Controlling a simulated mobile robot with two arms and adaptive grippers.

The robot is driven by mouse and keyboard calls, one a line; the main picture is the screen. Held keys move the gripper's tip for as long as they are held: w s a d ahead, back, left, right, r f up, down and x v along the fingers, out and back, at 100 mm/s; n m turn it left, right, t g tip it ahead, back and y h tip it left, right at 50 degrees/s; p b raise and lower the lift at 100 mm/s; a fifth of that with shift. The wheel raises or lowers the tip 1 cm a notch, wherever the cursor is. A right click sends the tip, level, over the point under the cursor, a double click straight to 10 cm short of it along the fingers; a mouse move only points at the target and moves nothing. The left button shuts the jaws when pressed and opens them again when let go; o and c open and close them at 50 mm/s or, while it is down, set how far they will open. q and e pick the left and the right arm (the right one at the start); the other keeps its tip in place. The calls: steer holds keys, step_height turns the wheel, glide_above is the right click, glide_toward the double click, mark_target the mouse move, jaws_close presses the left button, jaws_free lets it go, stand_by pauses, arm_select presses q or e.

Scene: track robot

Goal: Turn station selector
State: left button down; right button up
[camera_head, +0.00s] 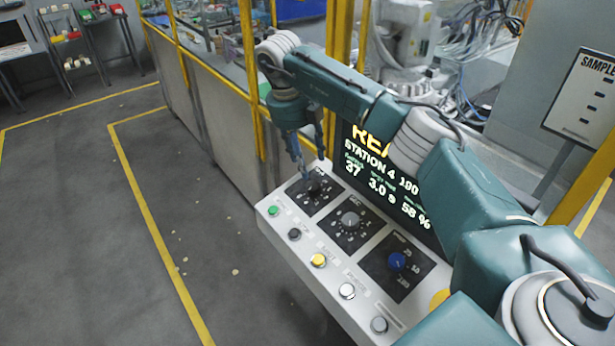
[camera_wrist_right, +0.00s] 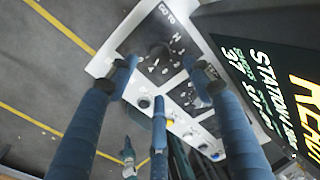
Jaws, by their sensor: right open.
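The control panel (camera_head: 293,226) has a white sloped top with three black dial plates in a row. The left dial plate (camera_head: 306,206) carries a dark knob (camera_head: 316,189), partly hidden by my right gripper. My right gripper (camera_head: 311,178) points down over this left dial, fingers apart. In the right wrist view the open fingers (camera_wrist_right: 162,74) spread to both sides of the dark knob (camera_wrist_right: 158,53); I cannot tell whether they touch it. The middle dial has a grey knob (camera_head: 350,219), the right dial a blue knob (camera_head: 397,261).
A black display (camera_head: 385,185) behind the dials reads "STATION 4". Green (camera_head: 273,210), black (camera_head: 294,234), yellow (camera_head: 318,260) and pale buttons line the panel's front edge. Yellow guard posts (camera_head: 340,45) stand behind.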

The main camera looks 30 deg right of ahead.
steer(key=p, duration=0.2)
glide_above(313, 186)
steer(key=f, duration=0.2)
steer(key=a+f, duration=0.1)
steer(key=f, duration=0.1)
steer(key=shift+s+f, duration=0.2)
steer(key=x, duration=0.1)
steer(key=p+x, duration=0.1)
steer(key=shift+w+f, duration=0.3)
steer(key=shift+f, duration=0.1)
steer(key=shift+x, duration=0.8)
steer(key=shift+c, duration=0.7)
steer(key=c, duration=1)
arm_select(q)
steer(key=shift+g, duration=0.3)
steer(key=s+r, duration=0.3)
steer(key=shift+s+r, duration=0.3)
steer(key=shift+s, duration=0.1)
arm_select(e)
steer(key=shift+f, duration=0.1)
